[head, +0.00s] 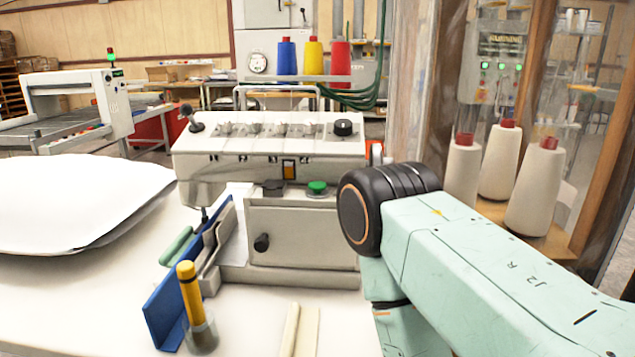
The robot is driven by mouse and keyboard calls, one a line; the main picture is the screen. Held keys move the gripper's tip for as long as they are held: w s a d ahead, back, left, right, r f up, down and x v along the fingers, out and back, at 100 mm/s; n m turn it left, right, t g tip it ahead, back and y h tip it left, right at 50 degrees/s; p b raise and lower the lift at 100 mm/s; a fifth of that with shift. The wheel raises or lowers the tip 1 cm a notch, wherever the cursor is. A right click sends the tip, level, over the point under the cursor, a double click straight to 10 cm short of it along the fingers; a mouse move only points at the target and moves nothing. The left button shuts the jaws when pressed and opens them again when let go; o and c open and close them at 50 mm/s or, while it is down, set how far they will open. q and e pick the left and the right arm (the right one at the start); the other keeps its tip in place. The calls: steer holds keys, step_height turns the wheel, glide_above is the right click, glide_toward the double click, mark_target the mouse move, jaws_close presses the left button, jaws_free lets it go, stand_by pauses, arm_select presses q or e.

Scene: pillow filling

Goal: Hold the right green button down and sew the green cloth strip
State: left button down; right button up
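The sewing machine (270,145) stands in the middle of the white table. The green button (317,187) is on the ledge above its front box, with a dark button to its left. Nothing touches the green button. A narrow green piece (178,245), perhaps the green cloth strip, lies left of the machine behind the blue guide (175,295); I cannot tell its full shape. My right arm comes in from the right and bends down past the bottom edge, so its gripper is out of the picture. My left arm and gripper do not show.
A stuffed white pillow (80,200) lies on the left. A yellow stick (189,290) stands in a small holder near the front. Pale strips (300,330) lie at the bottom edge. White thread cones (535,185) stand at right; coloured spools (313,55) sit above the machine.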

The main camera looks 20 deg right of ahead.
jaws_close()
stand_by(1.3)
